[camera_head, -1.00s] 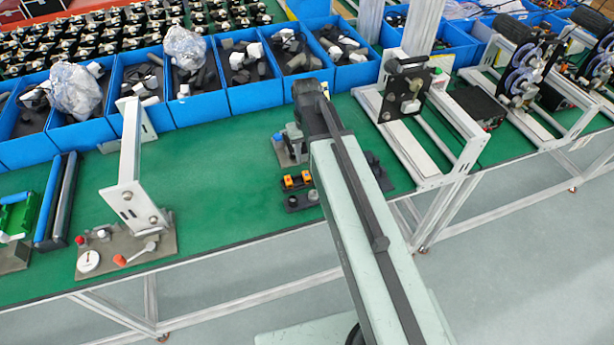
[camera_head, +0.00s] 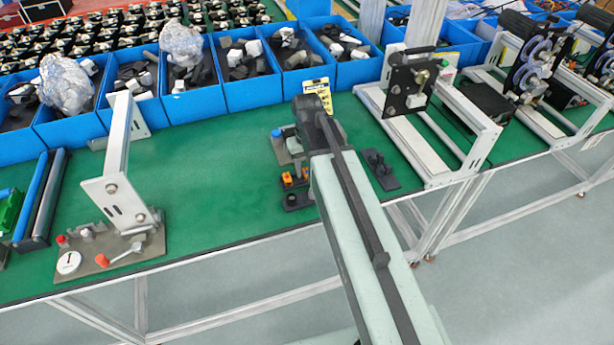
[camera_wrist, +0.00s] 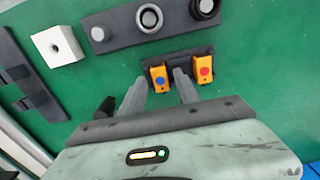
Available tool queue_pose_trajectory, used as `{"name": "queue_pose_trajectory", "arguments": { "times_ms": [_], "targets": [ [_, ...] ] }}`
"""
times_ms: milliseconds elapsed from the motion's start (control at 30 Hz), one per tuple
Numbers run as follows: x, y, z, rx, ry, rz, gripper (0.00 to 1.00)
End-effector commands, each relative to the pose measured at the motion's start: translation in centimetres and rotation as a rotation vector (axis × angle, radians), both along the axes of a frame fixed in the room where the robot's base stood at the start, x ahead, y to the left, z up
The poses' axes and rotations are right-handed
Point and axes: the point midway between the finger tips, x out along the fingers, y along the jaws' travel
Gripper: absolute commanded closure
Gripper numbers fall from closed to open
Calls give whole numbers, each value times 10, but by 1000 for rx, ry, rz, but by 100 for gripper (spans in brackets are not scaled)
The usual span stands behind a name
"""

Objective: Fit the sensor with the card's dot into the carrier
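Two orange sensors sit side by side in a black holder (camera_wrist: 180,58). In the wrist view, the left one is the blue-dot sensor (camera_wrist: 160,78) and the right one is the red-dot sensor (camera_wrist: 204,70). My gripper (camera_wrist: 161,76) is open, with its fingers on either side of the blue-dot sensor in the picture. I cannot tell the height gap. A yellow card (camera_head: 319,94) stands behind my arm's end in the head view; its dot is not readable. A dark slotted fixture (camera_wrist: 32,78), also in the head view (camera_head: 380,170), may be the carrier.
A dark plate (camera_wrist: 123,26) with round knobs lies beside the sensors, with a white block (camera_wrist: 58,45) near it. Blue bins (camera_head: 255,92) line the back. A metal-frame fixture (camera_head: 430,150) stands right.

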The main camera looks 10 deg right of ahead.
Motion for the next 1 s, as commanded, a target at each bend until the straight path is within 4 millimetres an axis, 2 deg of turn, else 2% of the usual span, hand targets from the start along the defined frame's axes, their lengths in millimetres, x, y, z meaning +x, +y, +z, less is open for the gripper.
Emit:
{"name": "queue_pose_trajectory", "arguments": {
  "times_ms": [167, 300, 567, 1000],
  "targets": [
    [0, 0, 0, 0, 0, 0, 62],
    [0, 1, 0, 0, 0, 0, 100],
    [0, 1, 6, 0, 0, 0, 100],
    [0, 1, 48, 0, 0, 0, 100]
  ]
}}
